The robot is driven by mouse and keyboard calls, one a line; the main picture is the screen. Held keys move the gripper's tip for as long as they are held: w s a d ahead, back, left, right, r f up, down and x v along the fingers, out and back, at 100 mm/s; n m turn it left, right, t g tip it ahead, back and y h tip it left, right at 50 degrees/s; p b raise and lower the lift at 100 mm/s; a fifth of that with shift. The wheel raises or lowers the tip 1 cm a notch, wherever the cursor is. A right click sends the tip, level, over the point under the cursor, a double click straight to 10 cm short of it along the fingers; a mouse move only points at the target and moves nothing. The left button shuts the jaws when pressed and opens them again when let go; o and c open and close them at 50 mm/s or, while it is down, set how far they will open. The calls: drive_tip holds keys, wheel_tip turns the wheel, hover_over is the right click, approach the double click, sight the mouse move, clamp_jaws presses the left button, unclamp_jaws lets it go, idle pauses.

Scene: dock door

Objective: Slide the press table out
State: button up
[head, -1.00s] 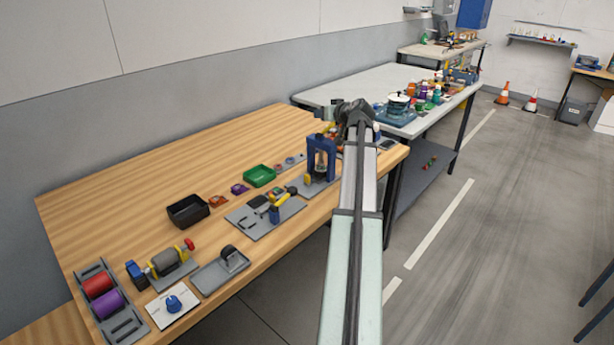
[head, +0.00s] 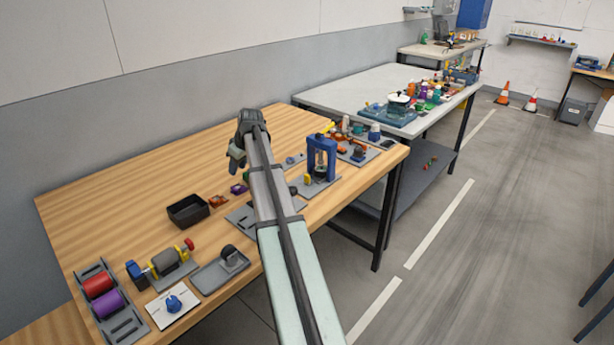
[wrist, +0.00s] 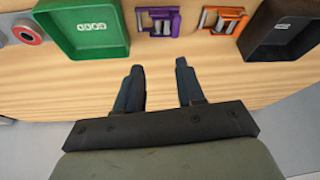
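The blue press (head: 321,150) stands upright on a grey base plate near the right end of the wooden bench. A dark cylindrical part sits low inside its frame, with a yellow piece (head: 307,180) at the near left. The press's table is too small to make out clearly. My gripper (head: 236,160) is above the bench, left of the press and apart from it. In the wrist view my gripper (wrist: 160,68) has its two fingers apart with nothing between them. The press is not in the wrist view.
In the wrist view a green tray (wrist: 84,48), a purple holder (wrist: 158,20), an orange holder (wrist: 222,20) and a black tray (wrist: 282,48) lie beyond the fingers. My arm hides part of a grey plate (head: 240,215). Bare wood (head: 130,190) lies toward the wall.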

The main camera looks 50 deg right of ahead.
sight(307, 175)
drive_tip(key=shift+a+f+g, duration=0.15)
drive_tip(key=shift+a+g, duration=0.25)
drive_tip(key=shift+s+d+n+g, duration=0.1)
drive_tip(key=shift+s+n+g, duration=0.2)
drive_tip(key=s+d+r+m+g, duration=0.15)
drive_tip(key=s+d+r, duration=0.25)
drive_tip(key=s+d, duration=0.45)
drive_tip(key=s+d+r+m+g, duration=0.15)
drive_tip(key=s+d+r, duration=0.25)
drive_tip(key=s+d, duration=0.45)
drive_tip(key=shift+h, duration=0.3)
drive_tip(key=f, duration=0.4)
drive_tip(key=w+f, duration=0.1)
drive_tip(key=f, duration=0.4)
drive_tip(key=w+d+f, duration=0.1)
drive_tip(key=f, duration=0.3)
drive_tip(key=shift+d+f, duration=0.1)
drive_tip(key=shift+f, duration=0.15)
drive_tip(key=shift+c, duration=0.3)
clamp_jaws()
